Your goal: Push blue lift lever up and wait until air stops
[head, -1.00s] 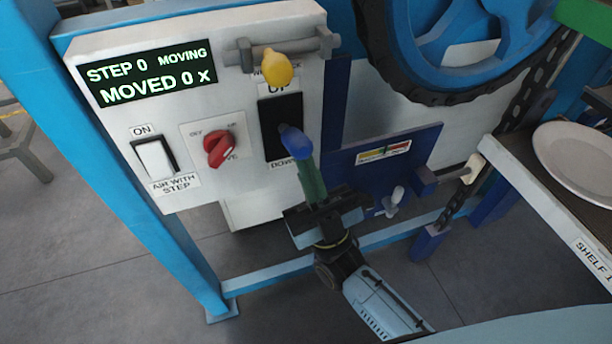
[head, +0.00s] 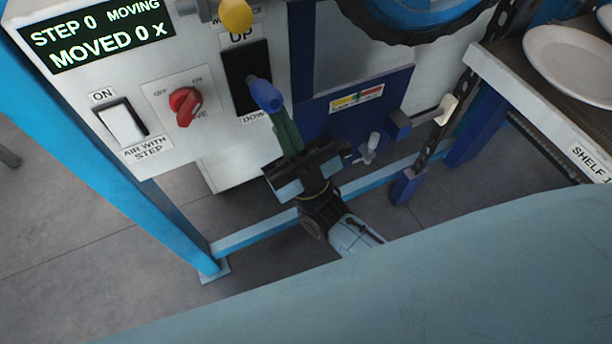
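The blue lift lever (head: 265,95) has a rounded blue knob in front of a dark slot (head: 242,72) on the white panel. The slot is marked UP above and DOWN below, and the knob shows near its lower end. My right gripper (head: 283,128) comes from below. Its narrow green fingers look closed together, with their tips at the underside of the knob; whether they touch it I cannot tell. The display (head: 95,35) reads STEP 0 MOVING, MOVED 0 x. My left gripper is not in view.
A yellow knob (head: 236,14) sits above the slot. Left of it are a red rotary knob (head: 186,106) and a white ON rocker switch (head: 122,123). A blue box (head: 345,108) is right of the lever. A shelf with white plates (head: 575,62) stands at the right.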

